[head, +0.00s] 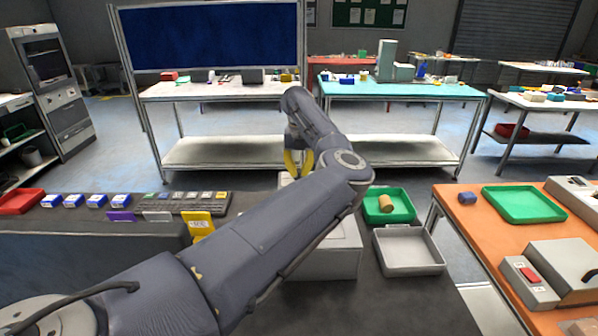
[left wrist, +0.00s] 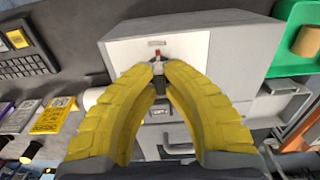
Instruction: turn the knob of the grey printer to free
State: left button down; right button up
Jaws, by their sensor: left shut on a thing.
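The grey printer (head: 330,265) stands on the dark table, mostly hidden behind my left arm in the head view. In the left wrist view its box (left wrist: 236,52) is close, with a pale face turned to the camera. My left gripper (head: 297,163) has yellow fingers; in the left wrist view the gripper (left wrist: 158,68) is closed with its tips at the small knob (left wrist: 158,56), which is grey with a red mark. The tips cover most of the knob, so its exact setting cannot be read. My right gripper is not in view.
A green tray (head: 389,216) holding a tan cylinder (head: 386,203) and an empty grey tray (head: 405,262) are right of the printer. A keyboard (head: 190,197), blue-and-white boxes and a yellow card holder (head: 198,224) are left. An orange table (head: 458,236) stands at right.

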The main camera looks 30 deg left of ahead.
aim_at(299, 170)
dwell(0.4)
pick_arm(q)
jog(key=c, duration=1.5)
grip_release()
notch_tip(299, 170, up, 12)
